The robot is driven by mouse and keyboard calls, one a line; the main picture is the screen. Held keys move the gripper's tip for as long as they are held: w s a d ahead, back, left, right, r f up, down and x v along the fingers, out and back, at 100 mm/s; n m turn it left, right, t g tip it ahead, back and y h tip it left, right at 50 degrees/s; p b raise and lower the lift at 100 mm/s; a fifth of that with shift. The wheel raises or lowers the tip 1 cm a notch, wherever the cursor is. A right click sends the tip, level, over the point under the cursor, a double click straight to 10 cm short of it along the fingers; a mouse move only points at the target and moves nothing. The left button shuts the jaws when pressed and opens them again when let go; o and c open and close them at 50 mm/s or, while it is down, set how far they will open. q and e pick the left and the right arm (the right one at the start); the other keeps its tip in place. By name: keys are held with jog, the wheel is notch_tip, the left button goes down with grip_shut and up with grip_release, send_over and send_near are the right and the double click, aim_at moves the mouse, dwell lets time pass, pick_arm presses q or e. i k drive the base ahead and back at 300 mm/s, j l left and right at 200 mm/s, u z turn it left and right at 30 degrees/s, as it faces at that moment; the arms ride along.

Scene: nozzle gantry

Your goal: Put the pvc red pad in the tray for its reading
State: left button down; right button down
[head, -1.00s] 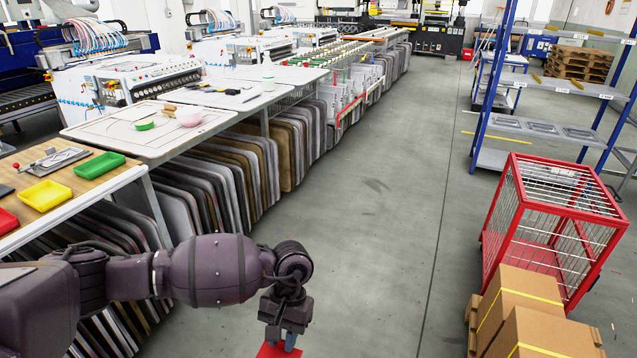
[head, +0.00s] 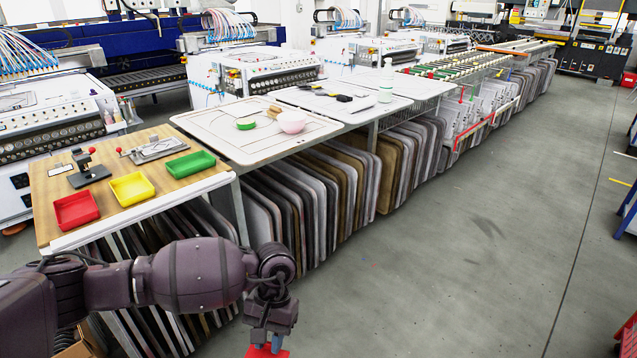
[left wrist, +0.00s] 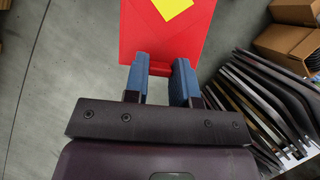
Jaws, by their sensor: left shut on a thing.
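My left gripper (head: 264,340) is shut on the red pad (head: 268,352), low over the floor beside the racks. In the left wrist view the pad (left wrist: 158,42) is a flat red piece with a yellow patch near its far edge, gripped at its near edge between the blue fingertips (left wrist: 160,80). The head view cuts off most of the pad. A red tray (head: 76,209), a yellow tray (head: 133,189) and a green tray (head: 190,164) stand in a row on the wooden-topped bench (head: 60,178). My right gripper is not in view.
A dark gauge-like stand (head: 88,170) and a metal device with a red knob (head: 150,149) sit behind the trays. A white table (head: 215,125) with a pink bowl (head: 291,122) adjoins the bench. Racked panels (head: 300,200) fill the space below.

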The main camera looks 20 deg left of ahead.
aim_at(77, 212)
jog(key=i+u, duration=0.25)
jog(key=i, duration=0.25)
jog(key=i+u, duration=0.3)
jog(key=i, duration=0.2)
jog(key=i+z, duration=0.35)
jog(key=i+j+z, duration=0.15)
jog(key=z, duration=7.5)
